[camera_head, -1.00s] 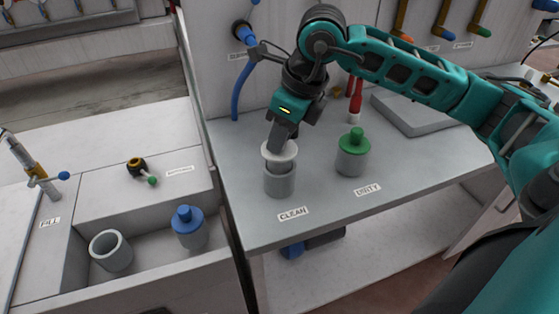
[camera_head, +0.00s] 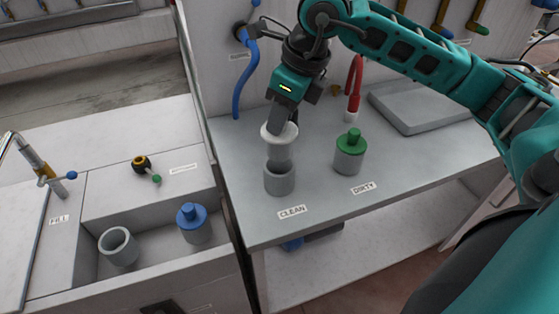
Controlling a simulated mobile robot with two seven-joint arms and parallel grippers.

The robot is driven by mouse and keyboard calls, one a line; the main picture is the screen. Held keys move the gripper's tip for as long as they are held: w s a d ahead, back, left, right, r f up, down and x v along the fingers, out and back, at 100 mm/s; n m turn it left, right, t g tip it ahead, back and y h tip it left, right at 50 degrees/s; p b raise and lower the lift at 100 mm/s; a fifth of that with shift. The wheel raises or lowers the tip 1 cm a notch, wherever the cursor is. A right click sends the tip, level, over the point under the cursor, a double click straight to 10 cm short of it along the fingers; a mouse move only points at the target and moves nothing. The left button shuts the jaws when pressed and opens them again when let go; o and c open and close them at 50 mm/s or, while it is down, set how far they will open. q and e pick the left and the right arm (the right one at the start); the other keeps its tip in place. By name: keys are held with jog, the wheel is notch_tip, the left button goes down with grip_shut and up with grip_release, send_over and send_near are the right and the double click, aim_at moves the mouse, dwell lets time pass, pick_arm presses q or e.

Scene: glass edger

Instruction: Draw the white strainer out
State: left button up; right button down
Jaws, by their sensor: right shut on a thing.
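The white strainer (camera_head: 279,134) has a white rim and a grey mesh-like body. It stands upright, raised well above the grey cup (camera_head: 279,181) behind the CLEAN label, with its lower end still at or in the cup's mouth; I cannot tell exactly how deep. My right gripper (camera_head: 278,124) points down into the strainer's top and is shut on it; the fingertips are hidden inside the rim. My left gripper is not in view.
A green-topped grey canister (camera_head: 350,152) stands to the right behind the DIRTY label. A blue-topped canister (camera_head: 193,223) and an open grey cup (camera_head: 118,246) sit in the basin at left. A grey slab (camera_head: 420,106) lies at the bench's back right.

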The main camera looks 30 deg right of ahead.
jog(key=shift+r, duration=0.15)
notch_tip(320, 180, up, 2)
jog(key=shift+r+p, duration=0.1)
jog(key=shift+p, duration=0.7)
jog(key=shift+r, duration=0.8)
